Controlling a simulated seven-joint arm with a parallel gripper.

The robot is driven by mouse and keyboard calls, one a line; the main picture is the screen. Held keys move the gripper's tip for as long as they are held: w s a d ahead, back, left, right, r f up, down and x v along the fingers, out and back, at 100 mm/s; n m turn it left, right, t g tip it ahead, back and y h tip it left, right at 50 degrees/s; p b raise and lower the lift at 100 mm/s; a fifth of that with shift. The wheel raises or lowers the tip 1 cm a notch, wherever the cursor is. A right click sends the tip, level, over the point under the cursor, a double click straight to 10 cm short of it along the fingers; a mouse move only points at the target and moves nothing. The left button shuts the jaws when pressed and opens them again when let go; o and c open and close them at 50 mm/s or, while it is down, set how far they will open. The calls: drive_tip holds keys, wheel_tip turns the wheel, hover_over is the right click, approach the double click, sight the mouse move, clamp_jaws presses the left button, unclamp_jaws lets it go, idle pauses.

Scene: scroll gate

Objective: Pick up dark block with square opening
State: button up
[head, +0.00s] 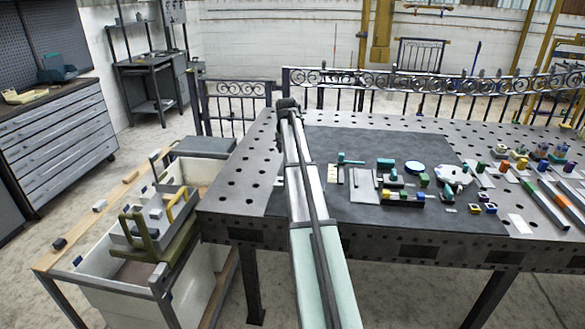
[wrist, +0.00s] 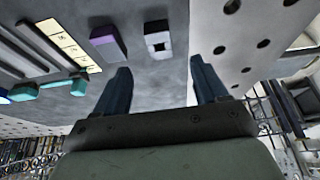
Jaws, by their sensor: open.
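The dark block with a square opening (wrist: 157,40) lies on the dark grey mat in the wrist view. Its pale face shows a small dark square. My gripper (wrist: 160,68) is open, its two dark fingers apart with nothing between them. The block appears just beyond the fingertips, roughly in line with the gap and apart from both fingers. In the head view my arm crosses the mat's left part, and I cannot make out the fingers or this block there.
A purple-topped block (wrist: 108,43) lies just left of the dark one. A pale yellow marked strip (wrist: 68,46) and a teal tool (wrist: 50,88) lie further left. Bare perforated table (wrist: 250,40) is at right. Several small parts crowd the mat (head: 410,225) right of my arm.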

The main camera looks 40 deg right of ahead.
drive_tip(key=shift+x, duration=4.85)
drive_tip(key=shift+d, duration=0.1)
drive_tip(key=shift+c, duration=0.4)
clamp_jaws()
